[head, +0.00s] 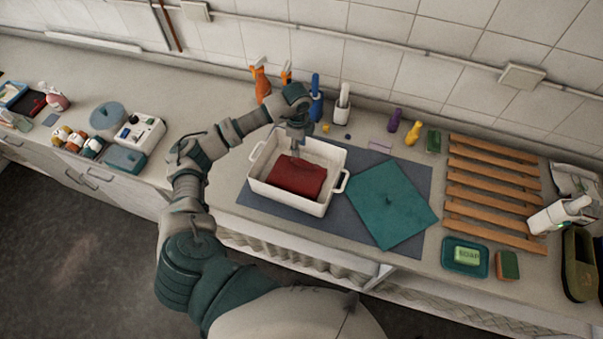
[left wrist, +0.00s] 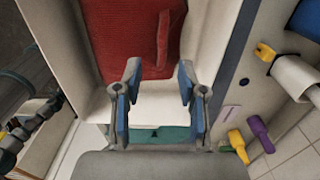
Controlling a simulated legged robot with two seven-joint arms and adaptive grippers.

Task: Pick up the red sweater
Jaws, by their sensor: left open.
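The red sweater (head: 297,177) lies folded in a white bin (head: 258,192) with side handles, in the middle of the counter. In the left wrist view the sweater (left wrist: 130,38) fills the upper middle, inside the white bin (left wrist: 205,45). My left gripper (head: 297,150) is over the back part of the bin, close to the sweater's far edge. In the left wrist view its two fingers (left wrist: 157,88) are spread apart with nothing between them. The sweater's edge lies just beyond the fingertips in that view; I cannot tell whether they touch it. My right gripper is not in view.
The bin stands on a dark mat (head: 337,228) beside a teal board (head: 391,205). Spray bottles (head: 261,84) and a blue bottle (head: 315,98) stand behind it. A wooden slatted rack (head: 490,187) and soap dish (head: 465,257) lie right. Bare counter shows left of the bin.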

